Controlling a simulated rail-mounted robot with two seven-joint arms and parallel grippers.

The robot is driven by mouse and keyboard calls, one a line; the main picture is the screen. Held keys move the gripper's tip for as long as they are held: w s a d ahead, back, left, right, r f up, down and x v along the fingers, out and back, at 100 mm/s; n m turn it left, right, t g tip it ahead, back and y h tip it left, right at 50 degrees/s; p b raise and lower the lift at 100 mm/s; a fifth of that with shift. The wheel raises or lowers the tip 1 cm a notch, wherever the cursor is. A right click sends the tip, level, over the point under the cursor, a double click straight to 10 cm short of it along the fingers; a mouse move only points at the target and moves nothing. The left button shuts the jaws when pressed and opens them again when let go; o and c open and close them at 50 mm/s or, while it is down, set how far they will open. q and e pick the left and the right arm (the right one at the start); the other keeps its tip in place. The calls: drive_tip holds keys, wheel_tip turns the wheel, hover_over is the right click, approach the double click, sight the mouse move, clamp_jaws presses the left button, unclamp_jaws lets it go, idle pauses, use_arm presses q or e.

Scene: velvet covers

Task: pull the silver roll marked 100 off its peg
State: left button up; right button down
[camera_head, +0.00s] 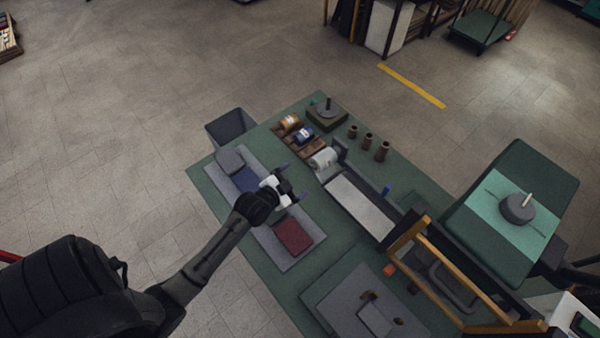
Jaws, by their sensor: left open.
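A silver roll (323,158) sits at the near end of a row of rolls on the green table, beside a dark upright block. Its marking is too small to read, and its peg is hidden. My left gripper (295,182) is open and empty, over the grey mat just left of and nearer than the silver roll. Its fingers point toward the roll's side of the table, with a clear gap to the roll. My right gripper does not show.
Several brown spools (367,140) stand to the right. A red pad (293,237) lies on the grey mat (312,231). A yellow frame (404,236) stands at right.

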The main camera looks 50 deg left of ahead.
sight(312, 167)
use_arm(q)
drive_tip(key=x, duration=1.1)
drive_tip(key=shift+w+a+f, duration=0.1)
drive_tip(key=shift+w+a, duration=0.05)
drive_tip(key=shift+w, duration=0.15)
drive_tip(key=shift+x, duration=0.95)
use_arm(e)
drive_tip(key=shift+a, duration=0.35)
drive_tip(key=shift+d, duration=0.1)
use_arm(q)
drive_tip(key=c, duration=1.1)
drive_tip(key=shift+s+p, duration=0.25)
drive_tip(key=shift+p, duration=0.15)
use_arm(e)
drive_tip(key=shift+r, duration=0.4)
use_arm(q)
drive_tip(key=shift+s, duration=0.1)
